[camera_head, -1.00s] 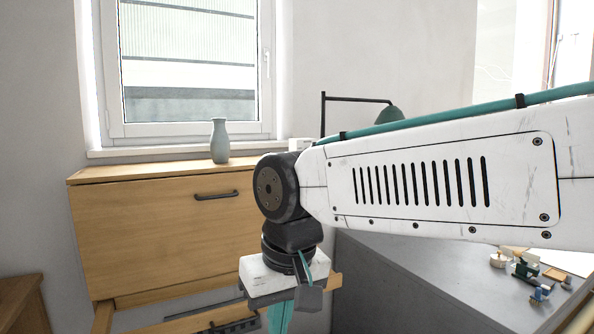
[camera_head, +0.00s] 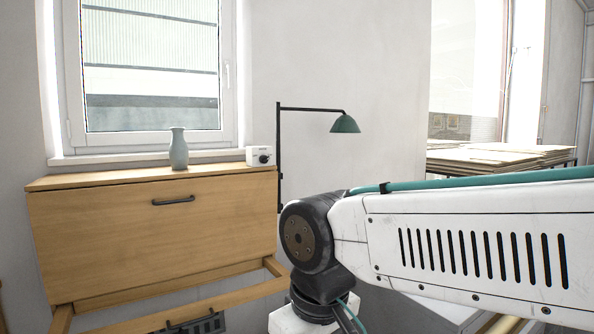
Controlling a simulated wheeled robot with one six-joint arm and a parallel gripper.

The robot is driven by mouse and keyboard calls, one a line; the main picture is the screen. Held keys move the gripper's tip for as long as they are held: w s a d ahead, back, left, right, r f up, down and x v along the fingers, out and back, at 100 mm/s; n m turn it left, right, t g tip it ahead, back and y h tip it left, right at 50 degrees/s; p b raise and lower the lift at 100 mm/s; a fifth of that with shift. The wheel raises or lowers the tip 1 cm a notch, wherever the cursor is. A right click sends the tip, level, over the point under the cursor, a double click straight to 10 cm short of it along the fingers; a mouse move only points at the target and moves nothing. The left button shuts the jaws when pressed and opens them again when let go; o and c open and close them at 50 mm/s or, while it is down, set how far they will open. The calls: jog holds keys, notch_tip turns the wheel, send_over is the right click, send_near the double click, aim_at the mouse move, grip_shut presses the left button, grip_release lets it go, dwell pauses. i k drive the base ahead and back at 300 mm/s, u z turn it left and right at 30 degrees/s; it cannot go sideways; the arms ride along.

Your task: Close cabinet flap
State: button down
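The wooden cabinet's broad front panel (camera_head: 150,235) stands near upright below the window, with a dark bar handle (camera_head: 173,200) near its top edge. Below it, a wooden frame (camera_head: 200,307) juts out toward me, with an opening inside it and a second dark handle near the bottom edge. I cannot tell whether this frame is a lowered flap or a pulled-out part. My gripper's white upper body (camera_head: 292,320) shows at the bottom edge, right of the frame's right corner. Its fingers are cut off below, so whether they are open or shut is hidden.
A grey-blue vase (camera_head: 179,150) and a small white box with a dark knob (camera_head: 260,156) stand on the cabinet top. A green lamp (camera_head: 344,124) on a black arm is behind. Stacked boards (camera_head: 490,158) lie at the right. My arm hides much of the lower right.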

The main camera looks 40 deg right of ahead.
aim_at(93, 241)
jog(key=z, duration=0.75)
jog(key=i, duration=1.2)
jog(key=u, duration=0.6)
jog(key=i, duration=0.35)
jog(key=u, duration=0.45)
